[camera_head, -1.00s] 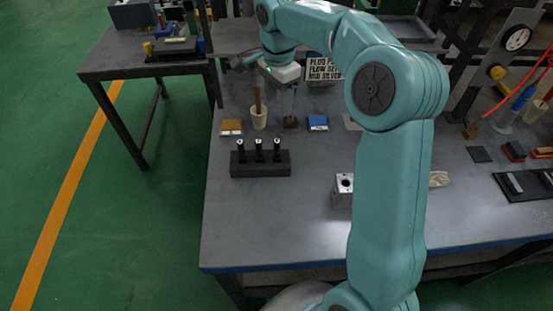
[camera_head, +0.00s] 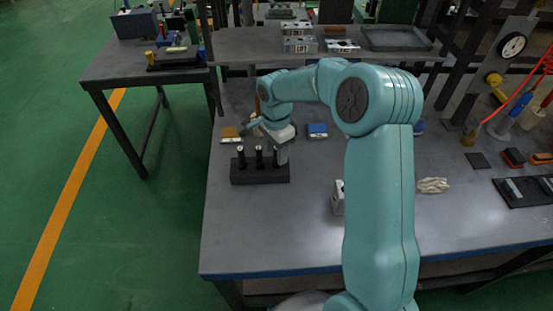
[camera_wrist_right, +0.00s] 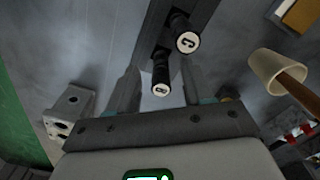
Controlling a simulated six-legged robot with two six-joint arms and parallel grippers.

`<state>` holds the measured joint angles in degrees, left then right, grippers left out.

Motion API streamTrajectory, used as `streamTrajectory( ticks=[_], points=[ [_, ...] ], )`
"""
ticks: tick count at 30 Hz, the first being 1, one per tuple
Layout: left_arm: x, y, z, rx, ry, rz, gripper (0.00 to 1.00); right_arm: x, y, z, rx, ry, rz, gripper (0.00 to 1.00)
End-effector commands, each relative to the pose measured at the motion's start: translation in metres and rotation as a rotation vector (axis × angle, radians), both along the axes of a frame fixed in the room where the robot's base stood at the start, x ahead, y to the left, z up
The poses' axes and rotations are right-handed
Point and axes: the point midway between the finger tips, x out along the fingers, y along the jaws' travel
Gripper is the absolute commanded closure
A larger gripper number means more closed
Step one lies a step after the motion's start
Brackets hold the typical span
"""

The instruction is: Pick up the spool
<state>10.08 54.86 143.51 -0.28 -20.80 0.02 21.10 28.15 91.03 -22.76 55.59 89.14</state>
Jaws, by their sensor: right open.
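Several black spools with white caps stand upright in a black rack (camera_head: 262,174) on the table; one is the left spool (camera_head: 240,157). My right gripper (camera_head: 281,155) is low at the right end of the rack. In the right wrist view its open fingers (camera_wrist_right: 160,82) point toward the rack, with a spool marked like B (camera_wrist_right: 160,72) appearing between them. I cannot tell whether they touch it. A spool marked C (camera_wrist_right: 187,40) stands beyond it. The gripper's body hides part of the rack. My left gripper is out of view.
A blue block (camera_head: 317,130) and a yellow-brown block (camera_head: 230,133) lie behind the rack. A white cup with a brown stick (camera_wrist_right: 275,72) is near the gripper. A metal block (camera_head: 338,197) stands to the right. The table front is clear.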

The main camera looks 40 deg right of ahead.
Motion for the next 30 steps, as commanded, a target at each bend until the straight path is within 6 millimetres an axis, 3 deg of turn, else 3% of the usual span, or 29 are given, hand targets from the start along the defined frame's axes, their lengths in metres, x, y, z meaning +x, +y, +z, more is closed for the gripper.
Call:
streamTrajectory(
  ticks=[4,11,12,16,17,30],
  points=[
    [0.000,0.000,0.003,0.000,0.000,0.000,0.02,0.000,-0.001,-0.017,-0.001,0.001,-0.001,0.49],
    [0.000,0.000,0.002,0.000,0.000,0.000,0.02,0.000,-0.001,-0.019,-0.001,-0.001,-0.001,0.49],
    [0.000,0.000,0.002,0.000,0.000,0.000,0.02,0.000,-0.001,-0.019,-0.001,-0.001,-0.001,0.56],
    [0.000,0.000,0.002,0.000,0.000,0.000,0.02,0.000,-0.001,-0.019,-0.001,-0.001,-0.001,0.98],
    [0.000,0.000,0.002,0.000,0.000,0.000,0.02,0.000,-0.001,-0.019,-0.001,-0.001,-0.001,1.00],
    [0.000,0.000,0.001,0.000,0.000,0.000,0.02,0.001,-0.001,-0.010,-0.003,-0.004,-0.001,1.00]
  ],
)
